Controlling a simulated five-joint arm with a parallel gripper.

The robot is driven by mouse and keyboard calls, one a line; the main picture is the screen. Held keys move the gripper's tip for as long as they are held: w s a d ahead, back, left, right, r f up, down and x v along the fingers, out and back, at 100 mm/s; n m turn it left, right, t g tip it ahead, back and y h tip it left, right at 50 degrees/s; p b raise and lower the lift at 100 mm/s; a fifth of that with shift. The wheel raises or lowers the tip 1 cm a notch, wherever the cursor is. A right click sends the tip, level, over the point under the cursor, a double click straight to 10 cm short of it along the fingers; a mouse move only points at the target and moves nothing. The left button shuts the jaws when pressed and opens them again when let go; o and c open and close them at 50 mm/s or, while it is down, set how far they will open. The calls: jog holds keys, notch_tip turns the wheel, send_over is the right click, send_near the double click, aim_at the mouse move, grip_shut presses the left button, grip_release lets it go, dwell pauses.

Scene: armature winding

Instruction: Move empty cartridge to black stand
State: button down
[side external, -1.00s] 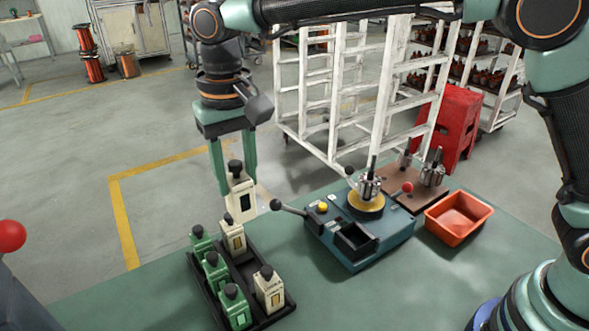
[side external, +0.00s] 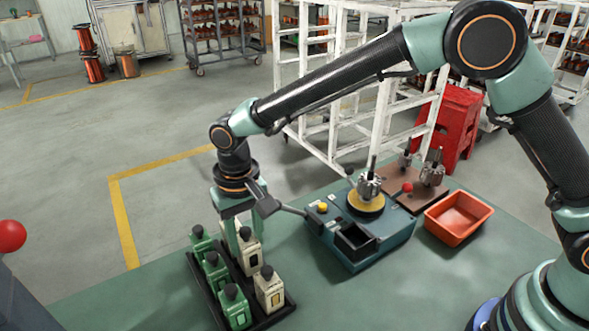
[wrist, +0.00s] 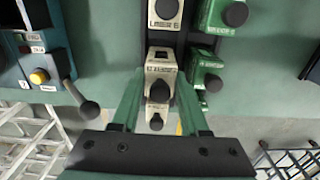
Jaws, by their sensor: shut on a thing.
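My gripper (side external: 246,232) is shut on a cream cartridge (side external: 249,256) with a black knob. It holds the cartridge upright, low at the middle of the cream row in the black stand (side external: 204,286). In the wrist view, both green fingers of my gripper (wrist: 159,82) flank the held cartridge (wrist: 161,66). A cream cartridge (side external: 270,292) stands nearer the camera in the same row. Another cream cartridge shows beyond the held one in the wrist view (wrist: 156,121). Green cartridges (side external: 234,307) fill the left row. The held cartridge's base is hidden, so I cannot tell if it touches the stand.
A blue-green winding machine (side external: 362,255) with a lever stands right of the stand. Beyond it are a brown board (side external: 395,188) with metal armatures and an orange bin (side external: 458,218). A red ball knob (side external: 11,236) is at the far left. The front middle of the green table is clear.

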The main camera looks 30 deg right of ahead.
jog(key=shift+f, duration=1.2)
dwell(0.4)
jog(key=shift+c, duration=1.7)
grip_release()
jog(key=shift+r, duration=2.25)
